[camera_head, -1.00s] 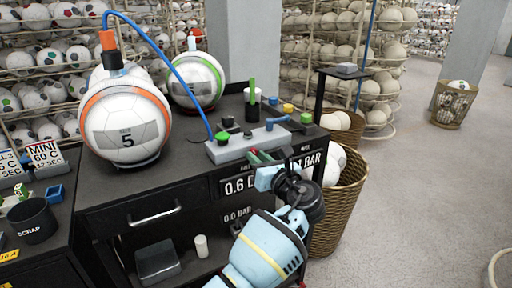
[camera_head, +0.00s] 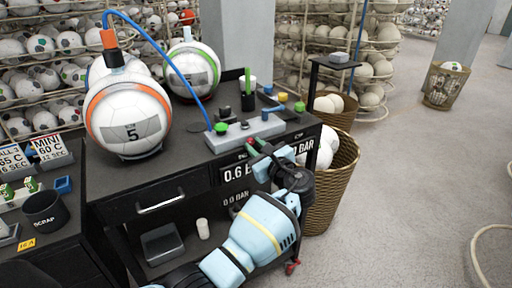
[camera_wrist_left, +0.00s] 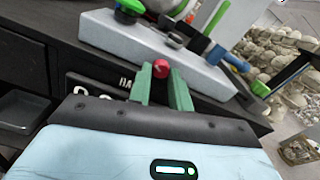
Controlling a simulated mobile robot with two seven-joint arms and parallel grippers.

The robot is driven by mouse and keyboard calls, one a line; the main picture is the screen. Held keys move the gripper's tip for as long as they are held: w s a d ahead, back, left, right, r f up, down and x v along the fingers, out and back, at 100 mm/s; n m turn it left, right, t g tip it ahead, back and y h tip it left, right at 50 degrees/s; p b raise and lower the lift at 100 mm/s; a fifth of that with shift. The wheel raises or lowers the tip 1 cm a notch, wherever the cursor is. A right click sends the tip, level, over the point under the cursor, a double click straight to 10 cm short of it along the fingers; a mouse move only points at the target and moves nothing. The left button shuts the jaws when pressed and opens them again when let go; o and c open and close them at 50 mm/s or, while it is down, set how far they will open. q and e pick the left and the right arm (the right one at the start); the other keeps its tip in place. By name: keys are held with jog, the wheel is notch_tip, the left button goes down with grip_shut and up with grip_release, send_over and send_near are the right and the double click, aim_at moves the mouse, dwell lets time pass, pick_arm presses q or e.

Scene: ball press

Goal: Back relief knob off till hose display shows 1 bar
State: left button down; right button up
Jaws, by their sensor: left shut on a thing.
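A small red knob (camera_wrist_left: 161,69) sits at the front of the grey manifold block (camera_wrist_left: 130,38), between my left gripper's green fingertips in the left wrist view. In the head view the knob (camera_head: 250,141) shows as a red spot at the front of the block (camera_head: 245,132). My left gripper (camera_head: 257,147) is shut on it. A display on the bench front (camera_head: 236,172) reads 0.6, its right part hidden by my gripper. I cannot tell which is the hose display. My right gripper is out of view.
A ball marked 5 with an orange ring (camera_head: 129,117) and a green-ringed ball (camera_head: 192,72) stand on the bench. A blue hose (camera_head: 172,68) runs to the block. Green (camera_head: 221,128) and blue (camera_head: 282,97) fittings are nearby. A wicker basket (camera_head: 332,190) stands right of the bench.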

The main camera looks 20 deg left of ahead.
pick_arm(q)
jog(key=shift+r, duration=0.4)
jog(key=c, duration=1.6)
grip_release()
jog(key=shift+o, duration=0.2)
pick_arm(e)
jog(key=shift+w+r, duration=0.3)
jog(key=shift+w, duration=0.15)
pick_arm(q)
jog(key=shift+f, duration=0.1)
jog(key=v, duration=0.8)
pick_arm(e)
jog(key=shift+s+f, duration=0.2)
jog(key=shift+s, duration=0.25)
